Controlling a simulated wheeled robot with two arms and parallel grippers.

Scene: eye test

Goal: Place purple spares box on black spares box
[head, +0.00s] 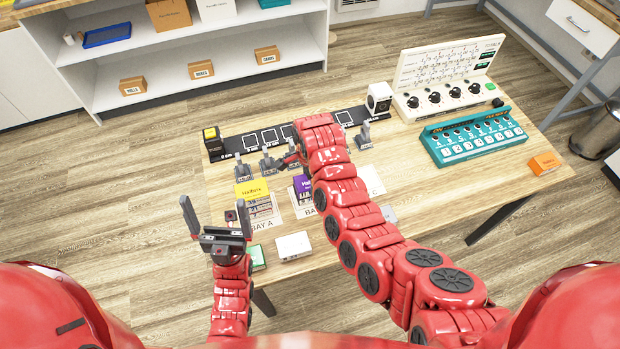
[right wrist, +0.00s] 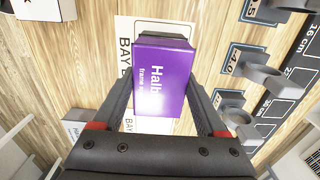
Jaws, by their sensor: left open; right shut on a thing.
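The purple spares box (head: 303,184) is at bay B on the table, partly hidden by my right arm. In the right wrist view the purple box (right wrist: 163,85) fills the space between the fingers of my right gripper (right wrist: 161,76), which is shut on it. A dark box-like edge (right wrist: 165,41) shows just behind the purple box; I cannot tell whether it is the black spares box or whether the two touch. My left gripper (head: 213,218) is open and empty, above the table's near left side, left of the yellow-topped stack (head: 251,189) at bay A.
A white box (head: 293,246) and a green box (head: 257,257) lie near the front edge. Small grey stands (head: 267,161) line the marked black strip (head: 235,143) behind the bays. A teal key panel (head: 473,138) and an orange box (head: 543,163) stand right.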

